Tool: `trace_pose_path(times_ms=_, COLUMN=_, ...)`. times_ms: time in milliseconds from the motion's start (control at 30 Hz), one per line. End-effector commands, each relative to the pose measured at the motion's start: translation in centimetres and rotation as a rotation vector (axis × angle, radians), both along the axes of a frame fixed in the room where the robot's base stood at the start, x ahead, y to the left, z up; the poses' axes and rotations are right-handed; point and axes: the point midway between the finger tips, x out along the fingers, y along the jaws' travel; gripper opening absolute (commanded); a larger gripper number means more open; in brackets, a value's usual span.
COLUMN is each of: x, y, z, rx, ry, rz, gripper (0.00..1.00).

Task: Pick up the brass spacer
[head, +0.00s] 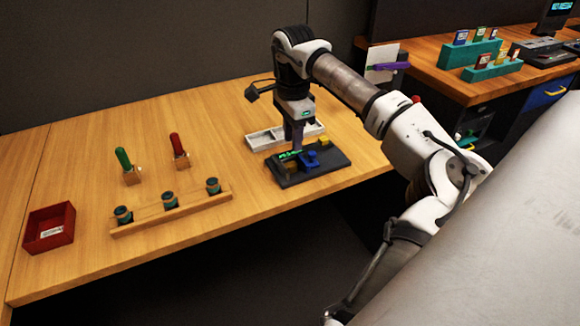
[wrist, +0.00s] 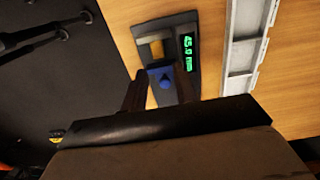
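A brass-coloured block, which looks like the brass spacer (wrist: 155,47), sits on a dark gauge with a lit green display (wrist: 188,54). In the head view the block (head: 291,167) is at the gauge's left part. A blue slider (wrist: 165,79) is beside it and also shows in the head view (head: 311,159). My gripper (wrist: 161,76) is over the gauge, fingers apart and pointing at it, with the blue slider seen between them. Nothing is held. In the head view my gripper (head: 297,143) hangs above the gauge's back left part.
A pale divided tray (head: 266,138) lies behind the gauge. A wooden rack (head: 145,224) with several dark cylinders, red and green handled tools (head: 179,146) and a red bin (head: 48,241) are to the left.

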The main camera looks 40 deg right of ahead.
Motion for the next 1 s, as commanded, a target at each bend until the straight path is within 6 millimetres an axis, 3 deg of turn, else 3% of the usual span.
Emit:
trace_pose_path(times_ms=267, x=-0.1, y=0.0, z=-2.4, rx=0.002, ry=0.0, rz=0.0, gripper=0.29)
trace_pose_path(times_ms=600, x=-0.4, y=-0.1, z=-6.8, rx=0.003, ry=-0.002, rz=0.002, gripper=0.29)
trace_pose_path(times_ms=867, x=-0.4, y=-0.2, z=-7.2, rx=0.001, ry=-0.002, rz=0.001, gripper=0.29)
trace_pose_path(times_ms=1000, x=-0.4, y=-0.2, z=-7.2, rx=0.001, ry=-0.002, rz=0.001, gripper=0.13)
